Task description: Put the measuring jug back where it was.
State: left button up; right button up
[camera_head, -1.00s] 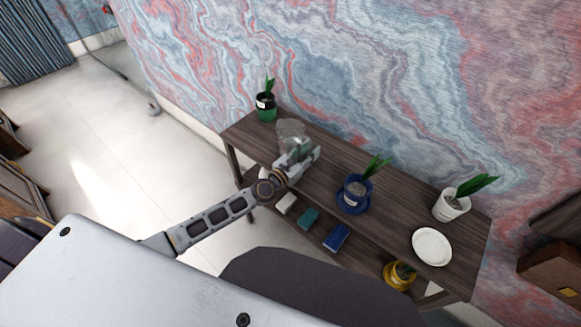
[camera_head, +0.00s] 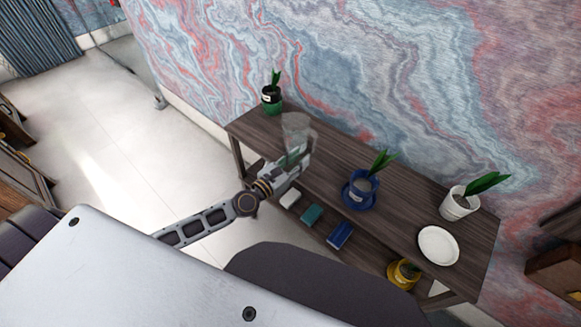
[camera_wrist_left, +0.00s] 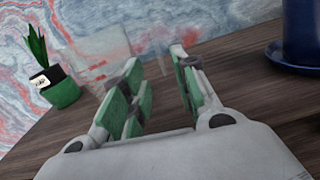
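The measuring jug (camera_head: 295,127) is clear and stands upright on the dark wooden table, towards its left end. In the left wrist view the jug (camera_wrist_left: 100,58) is faint, ahead and left of the fingers. My left gripper (camera_head: 301,160) is at the table's front side, just in front of the jug and overlapping its lower part in the head view. In the wrist view its green-padded fingers (camera_wrist_left: 160,82) are apart, with no solid thing seen between them. Whether a finger touches the jug's clear handle is hard to tell. My right gripper is not in view.
A green-potted plant (camera_head: 272,100) stands left of the jug. A blue pot on a saucer (camera_head: 359,192), a white pot (camera_head: 456,205) and a white plate (camera_head: 438,245) are to the right. Small boxes (camera_head: 312,216) and a yellow pot (camera_head: 401,274) sit on the lower shelf.

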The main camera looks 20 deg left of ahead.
pick_arm(q)
jog(key=shift+v, duration=0.8)
jog(key=shift+s+a+f, duration=0.1)
jog(key=shift+s+a, duration=0.05)
jog(key=shift+s, duration=0.15)
jog(key=shift+s+a+b, duration=0.2)
jog(key=shift+s+b, duration=0.2)
jog(key=shift+s, duration=0.2)
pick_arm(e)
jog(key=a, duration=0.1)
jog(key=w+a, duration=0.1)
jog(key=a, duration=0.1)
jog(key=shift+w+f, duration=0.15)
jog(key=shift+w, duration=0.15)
